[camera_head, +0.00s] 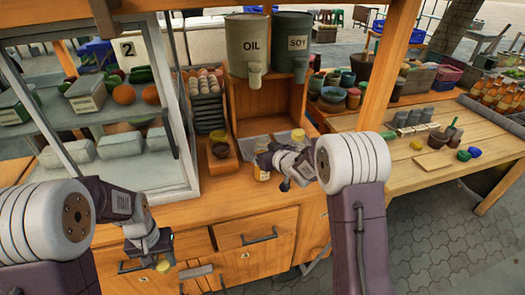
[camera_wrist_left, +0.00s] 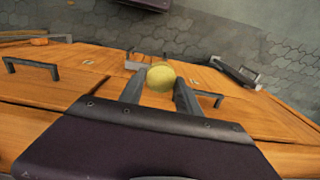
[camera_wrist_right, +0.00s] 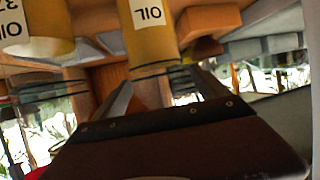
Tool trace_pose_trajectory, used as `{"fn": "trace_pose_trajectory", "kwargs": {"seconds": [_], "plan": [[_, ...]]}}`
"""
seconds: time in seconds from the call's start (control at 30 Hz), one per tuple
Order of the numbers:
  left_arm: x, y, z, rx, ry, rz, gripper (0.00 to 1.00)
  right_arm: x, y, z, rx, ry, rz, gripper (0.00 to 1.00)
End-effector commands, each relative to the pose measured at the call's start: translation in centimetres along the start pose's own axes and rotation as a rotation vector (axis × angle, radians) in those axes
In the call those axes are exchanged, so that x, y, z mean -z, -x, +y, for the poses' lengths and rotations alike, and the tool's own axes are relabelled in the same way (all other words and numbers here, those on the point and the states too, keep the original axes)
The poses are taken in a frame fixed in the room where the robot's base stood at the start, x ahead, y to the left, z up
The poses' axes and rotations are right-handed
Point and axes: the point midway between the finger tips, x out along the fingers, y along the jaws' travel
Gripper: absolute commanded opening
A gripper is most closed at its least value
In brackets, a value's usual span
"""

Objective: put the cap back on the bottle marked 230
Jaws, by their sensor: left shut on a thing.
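My left gripper (camera_head: 162,260) is shut on a round yellow cap (camera_wrist_left: 160,78), held in front of the drawers below the counter. The cap also shows in the head view (camera_head: 163,266). My right gripper (camera_head: 265,160) is over the counter with its fingers apart. An oil bottle (camera_wrist_right: 152,30), yellow with a white OIL label, appears upside down between those fingers in the right wrist view; its number is out of view. In the head view a small bottle (camera_head: 262,174) stands by this gripper. Another oil bottle (camera_wrist_right: 35,30) has a partly cut-off number on its label.
Large OIL (camera_head: 247,45) and SOY (camera_head: 291,45) containers stand on a wooden shelf behind the counter. A glass case (camera_head: 125,170) is at the left, a wooden table (camera_head: 400,172) at the right.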

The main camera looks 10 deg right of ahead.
Motion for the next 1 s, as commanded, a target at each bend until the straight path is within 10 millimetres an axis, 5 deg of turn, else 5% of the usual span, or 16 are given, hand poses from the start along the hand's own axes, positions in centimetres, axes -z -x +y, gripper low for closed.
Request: {"fn": "trace_pose_trajectory", "kwargs": {"seconds": [0.33,0.7,1.0], "plan": [[0.0,0.3,0.0,0.000,0.000,0.000,0.03,0.4,0.8,0.1,-0.001,0.000,0.000,0.84],[0.0,1.1,0.0,0.000,0.000,0.000,0.03,0.5,9.1,0.1,-0.002,0.001,0.000,0.84],[0.0,1.4,0.0,0.000,0.000,0.000,0.03,0.4,12.1,0.0,0.000,0.000,0.000,0.84]]}}
